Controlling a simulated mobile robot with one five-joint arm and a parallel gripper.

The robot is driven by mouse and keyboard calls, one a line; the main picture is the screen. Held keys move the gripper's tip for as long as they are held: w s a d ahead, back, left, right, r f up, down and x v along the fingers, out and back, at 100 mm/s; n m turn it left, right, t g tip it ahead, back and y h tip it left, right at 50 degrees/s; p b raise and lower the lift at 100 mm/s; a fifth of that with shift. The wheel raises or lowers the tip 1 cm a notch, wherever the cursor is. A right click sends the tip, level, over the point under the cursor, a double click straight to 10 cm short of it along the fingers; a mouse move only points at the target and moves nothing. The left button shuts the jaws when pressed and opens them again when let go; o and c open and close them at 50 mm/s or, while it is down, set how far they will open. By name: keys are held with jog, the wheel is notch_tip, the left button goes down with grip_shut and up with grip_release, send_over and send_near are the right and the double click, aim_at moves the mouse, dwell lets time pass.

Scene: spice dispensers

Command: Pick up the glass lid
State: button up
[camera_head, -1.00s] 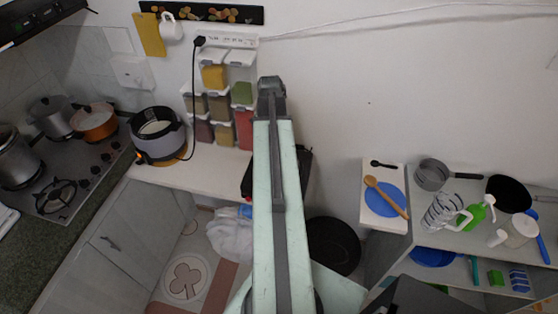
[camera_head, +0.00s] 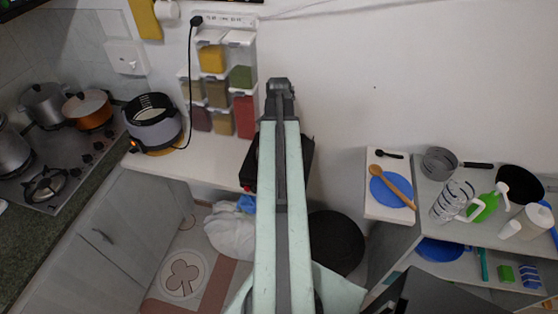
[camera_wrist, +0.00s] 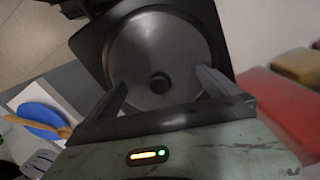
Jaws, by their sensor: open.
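The glass lid (camera_wrist: 150,55), a round grey disc with a dark knob (camera_wrist: 160,83) at its centre, lies on a dark square-edged base in the wrist view. My gripper (camera_wrist: 162,90) is open, with one finger on each side of the knob in the picture. Nothing is seen held, and I cannot tell whether the fingers touch the lid. In the head view my arm covers the lid, and my gripper's fingertips cannot be made out. A black object (camera_head: 308,160) shows beside my arm at the counter's end.
Spice dispensers (camera_head: 218,90) hang on the wall left of my arm. A rice-cooker-like pot (camera_head: 152,125) stands on the counter (camera_head: 205,155). A shelf at right holds a blue plate (camera_head: 385,193), wooden spoon (camera_head: 398,185) and pans. A dark round object (camera_head: 335,242) is below.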

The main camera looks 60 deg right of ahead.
jog(key=shift+f, duration=0.1)
jog(key=shift+s+a, duration=0.15)
grip_shut()
dwell(0.3)
jog(key=shift+r, duration=0.2)
notch_tip(320, 180, up, 10)
jog(key=p, duration=1)
jog(key=shift+p, duration=0.35)
jog(key=shift+d+f, duration=0.2)
